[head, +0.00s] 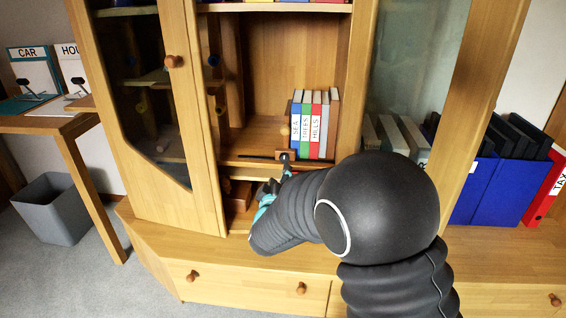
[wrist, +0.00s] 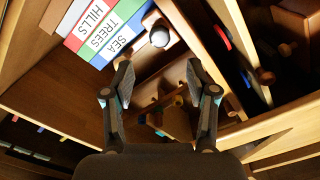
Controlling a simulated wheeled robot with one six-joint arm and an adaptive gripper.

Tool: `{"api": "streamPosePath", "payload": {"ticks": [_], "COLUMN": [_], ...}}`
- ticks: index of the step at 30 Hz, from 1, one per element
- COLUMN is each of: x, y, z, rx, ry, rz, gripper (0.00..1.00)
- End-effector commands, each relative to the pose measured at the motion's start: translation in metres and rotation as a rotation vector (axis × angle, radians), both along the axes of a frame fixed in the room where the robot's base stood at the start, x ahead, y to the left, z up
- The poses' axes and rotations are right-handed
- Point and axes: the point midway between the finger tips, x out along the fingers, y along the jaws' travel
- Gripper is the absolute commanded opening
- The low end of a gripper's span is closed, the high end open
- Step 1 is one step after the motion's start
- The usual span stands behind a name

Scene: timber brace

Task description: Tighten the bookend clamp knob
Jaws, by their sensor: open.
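A row of upright books (head: 315,125) stands on the open middle shelf, with spines reading SEA, TREES and HILLS. A round knob (head: 285,130) shows just left of the SEA book. In the wrist view a pale round knob (wrist: 159,37) sits by the end of the books (wrist: 100,25), beyond my fingertips and roughly between their lines. My gripper (wrist: 158,75) is open and empty, its two fingers apart and not touching the knob. In the head view my gripper (head: 286,168) is near the shelf's front edge, below the books, partly hidden by my arm.
A glass cabinet door (head: 160,90) is on the left. A lower compartment with small objects (head: 240,195) lies under the shelf edge. Blue and red binders (head: 490,190) stand at right. The shelf left of the books is mostly clear (head: 255,130).

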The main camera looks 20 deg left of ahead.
Motion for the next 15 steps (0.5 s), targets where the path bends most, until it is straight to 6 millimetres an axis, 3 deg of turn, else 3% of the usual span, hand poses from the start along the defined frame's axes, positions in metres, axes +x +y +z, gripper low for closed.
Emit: {"api": "streamPosePath", "payload": {"ticks": [6,15], "x": [0.04,0.072], "y": [0.009,0.017], "z": [0.0,0.0], "rx": [0.0,0.001], "ry": [0.0,0.0], "rz": [-0.001,0.001], "gripper": [0.58,0.58]}}
